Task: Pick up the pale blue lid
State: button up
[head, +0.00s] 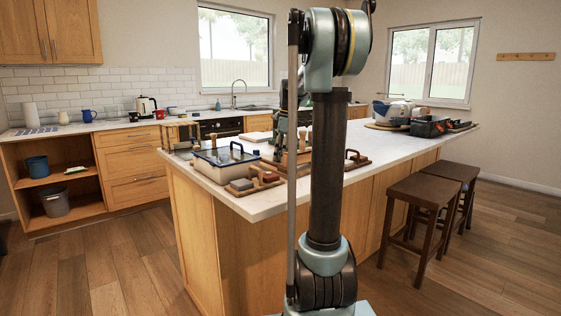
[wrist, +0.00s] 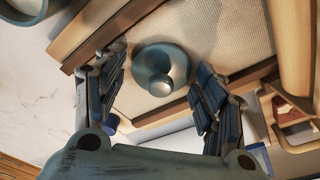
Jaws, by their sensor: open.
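The pale blue lid (wrist: 147,60) is round with a raised knob. It lies on a cream woven surface inside a wooden frame in the wrist view. My gripper (wrist: 162,72) is open, with one dark blue-padded finger on each side of the lid. The fingers are apart from each other and nothing is held between them. I cannot tell whether either finger touches the lid. In the head view, my arm stands in front of the work area and I cannot make out the lid.
The wooden frame (wrist: 185,103) borders the woven surface. A pale bowl-like rim (wrist: 40,12) is at the upper left. On the island counter (head: 215,182) stand a clear-lidded bin (head: 222,160), a small board with blocks (head: 255,184), and a toolbox (head: 428,127). Two stools (head: 420,195) stand at right.

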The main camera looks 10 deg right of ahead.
jog(key=c, duration=0.8)
